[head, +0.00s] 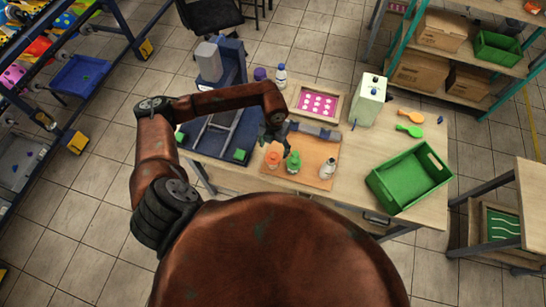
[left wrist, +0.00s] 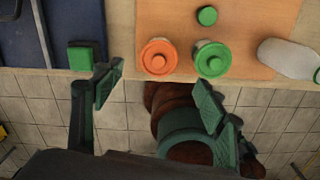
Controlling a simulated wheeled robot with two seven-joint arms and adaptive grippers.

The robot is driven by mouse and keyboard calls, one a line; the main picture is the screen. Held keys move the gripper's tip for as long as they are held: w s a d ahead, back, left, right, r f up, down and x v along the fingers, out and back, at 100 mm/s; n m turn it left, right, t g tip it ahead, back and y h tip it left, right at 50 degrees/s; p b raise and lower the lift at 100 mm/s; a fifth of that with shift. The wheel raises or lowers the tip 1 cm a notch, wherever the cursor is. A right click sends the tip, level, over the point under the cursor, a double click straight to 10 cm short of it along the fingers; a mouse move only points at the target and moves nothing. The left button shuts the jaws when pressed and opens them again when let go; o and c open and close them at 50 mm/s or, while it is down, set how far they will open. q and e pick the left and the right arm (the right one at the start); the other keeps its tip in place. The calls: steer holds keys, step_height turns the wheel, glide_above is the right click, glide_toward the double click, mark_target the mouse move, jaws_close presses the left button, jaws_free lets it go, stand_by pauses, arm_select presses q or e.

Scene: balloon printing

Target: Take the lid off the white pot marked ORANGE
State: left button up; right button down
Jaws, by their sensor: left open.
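The pot with the orange lid (head: 272,160) stands on a brown board (head: 312,150) on the table. Its round orange lid (left wrist: 158,57) is on it, seen from above in the left wrist view. The label is too small to read. A pot with a green lid (head: 293,162) stands just to its right and also shows in the left wrist view (left wrist: 211,60). My left gripper (head: 273,138) is open and empty, above the table near the pots. In the left wrist view the orange lid lies beyond the gap between its fingers (left wrist: 158,92). My right gripper is not in view.
A blue press-like machine (head: 222,105) is at left, a green crate (head: 409,178) at right.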

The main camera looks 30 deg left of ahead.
mark_target(273, 156)
arm_select(q)
step_height(273, 156, down, 7)
steer(key=shift+a+r+p, duration=0.15)
steer(key=shift+p, duration=0.6)
steer(key=shift+c, duration=0.4)
steer(key=c, duration=0.7)
